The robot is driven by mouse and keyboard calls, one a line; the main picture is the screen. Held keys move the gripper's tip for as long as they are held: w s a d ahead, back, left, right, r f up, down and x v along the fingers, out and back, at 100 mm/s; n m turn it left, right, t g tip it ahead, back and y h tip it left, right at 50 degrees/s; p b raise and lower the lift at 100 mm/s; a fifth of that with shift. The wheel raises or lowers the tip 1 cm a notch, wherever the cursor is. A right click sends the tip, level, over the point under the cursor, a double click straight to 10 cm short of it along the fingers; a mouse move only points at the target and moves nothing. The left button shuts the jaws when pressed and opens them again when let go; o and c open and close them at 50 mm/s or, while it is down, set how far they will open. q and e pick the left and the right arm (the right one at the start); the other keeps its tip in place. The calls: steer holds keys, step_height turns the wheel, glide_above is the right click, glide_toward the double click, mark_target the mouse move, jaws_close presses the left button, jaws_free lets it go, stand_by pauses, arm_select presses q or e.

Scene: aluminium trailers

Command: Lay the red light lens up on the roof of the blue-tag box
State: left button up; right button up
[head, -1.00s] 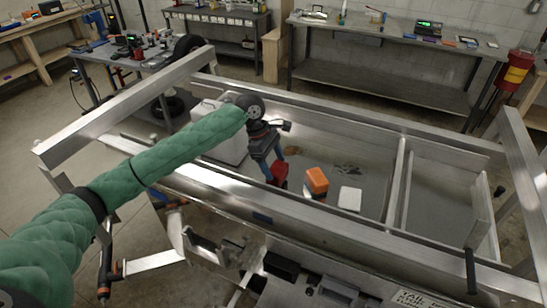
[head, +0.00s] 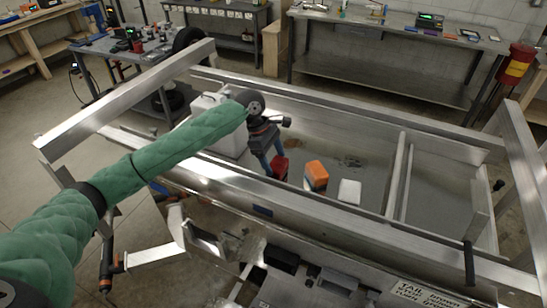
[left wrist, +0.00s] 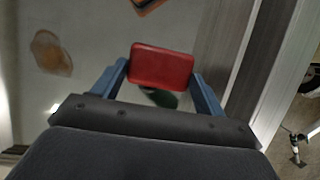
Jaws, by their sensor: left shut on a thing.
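The red light lens (head: 279,168) is a small red block low inside the trailer. My left gripper (head: 273,158) is shut on it, its blue fingers on either side. In the left wrist view the lens (left wrist: 162,66) sits level between the two fingertips, above the grey floor. I cannot tell whether it touches the floor. A pale box (head: 222,135) stands in the trailer to the left of the gripper, partly hidden by my green left arm. I see no blue tag on it, so I cannot tell if it is the blue-tag box. My right gripper is not in view.
An orange-topped block (head: 316,174) and a white block (head: 349,191) stand right of the lens. Aluminium rails (head: 330,105) surround the trailer bed, with a crossbar (head: 397,175) farther right. Workbenches (head: 400,40) line the back wall. The bed behind the blocks is mostly clear.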

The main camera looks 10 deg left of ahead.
arm_select(q)
steer(key=shift+f, duration=0.2)
steer(key=o, duration=1.2)
steer(key=shift+c, duration=0.2)
steer(key=shift+r, duration=0.15)
step_height(320, 180, up, 9)
stand_by(0.5)
stand_by(0.4)
